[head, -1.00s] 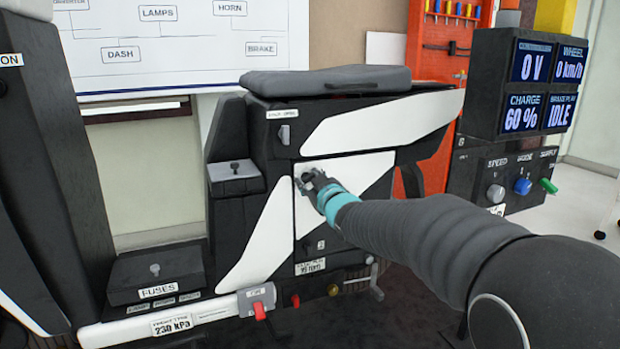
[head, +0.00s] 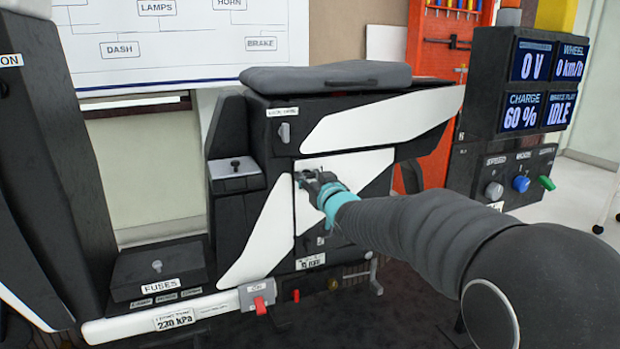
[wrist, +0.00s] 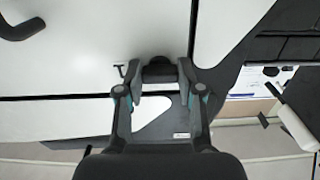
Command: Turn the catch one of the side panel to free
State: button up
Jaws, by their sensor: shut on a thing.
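The side panel (head: 365,172) is a white and black cover on the side of the black chassis under the seat. My gripper (head: 310,182) is at the panel's upper left corner, with its fingers against it. In the wrist view my gripper (wrist: 158,80) has its two fingers closed around a small dark knob, catch one (wrist: 158,69). My fingers cover most of the catch, so its turned angle cannot be told. A second small catch (head: 320,240) shows lower on the panel, below my wrist.
A grey seat (head: 325,78) overhangs above the panel. A keyed box (head: 235,175) stands to the left, and a fuse box (head: 157,270) is lower left. A red switch (head: 261,304) is below. The display console (head: 540,85) stands at right.

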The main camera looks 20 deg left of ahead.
jog(key=o, duration=1.2)
jog(key=shift+c, duration=0.2)
jog(key=v, duration=1.2)
